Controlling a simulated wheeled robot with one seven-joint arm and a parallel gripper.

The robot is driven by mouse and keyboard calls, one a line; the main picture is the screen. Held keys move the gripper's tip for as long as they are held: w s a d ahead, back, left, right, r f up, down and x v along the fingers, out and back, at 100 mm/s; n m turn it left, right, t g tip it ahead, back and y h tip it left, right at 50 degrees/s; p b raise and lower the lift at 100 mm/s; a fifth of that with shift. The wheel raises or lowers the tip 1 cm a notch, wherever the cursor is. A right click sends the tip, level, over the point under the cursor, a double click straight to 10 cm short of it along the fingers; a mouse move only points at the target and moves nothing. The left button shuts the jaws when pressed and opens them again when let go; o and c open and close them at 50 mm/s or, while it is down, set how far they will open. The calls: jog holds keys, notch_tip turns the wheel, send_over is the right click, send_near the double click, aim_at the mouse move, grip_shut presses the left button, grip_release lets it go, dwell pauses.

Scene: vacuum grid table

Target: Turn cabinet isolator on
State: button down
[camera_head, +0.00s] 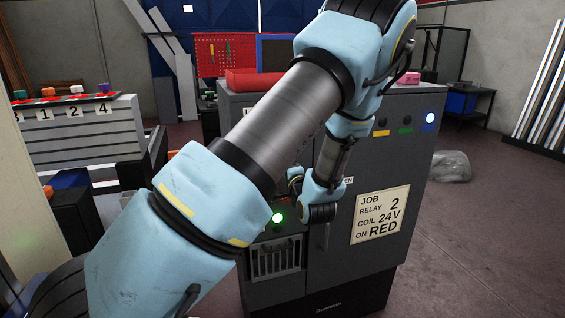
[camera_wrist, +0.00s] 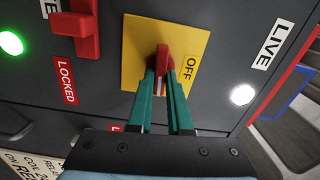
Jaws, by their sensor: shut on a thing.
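In the wrist view, the cabinet isolator is a red handle (camera_wrist: 162,52) on a yellow square plate (camera_wrist: 138,38). The word OFF shows on the plate, to the right of the handle. The teal fingers of my gripper (camera_wrist: 164,82) are shut on the red handle, one on each side. The fingers cover part of the handle and plate. In the head view, the grey cabinet (camera_head: 350,245) stands in the middle, and my arm hides the isolator and my fingertips. A white lamp (camera_wrist: 243,95) is lit near a LIVE label (camera_wrist: 270,45).
A second red handle (camera_wrist: 78,25) projects above a LOCKED label (camera_wrist: 65,80) at the left. A green lamp (camera_wrist: 11,43) glows beside it. A job card (camera_head: 380,215) is on the cabinet front. A red case (camera_head: 254,80) lies on top. The floor at the right is mostly clear.

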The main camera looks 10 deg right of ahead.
dwell(0.3)
jog(key=c, duration=0.8)
grip_release()
jog(key=shift+c, duration=0.2)
jog(key=s+d+b, duration=0.1)
jog(key=s+b, duration=0.2)
jog(key=s, duration=0.7)
jog(key=shift+s+d, duration=0.2)
jog(key=shift+s, duration=0.2)
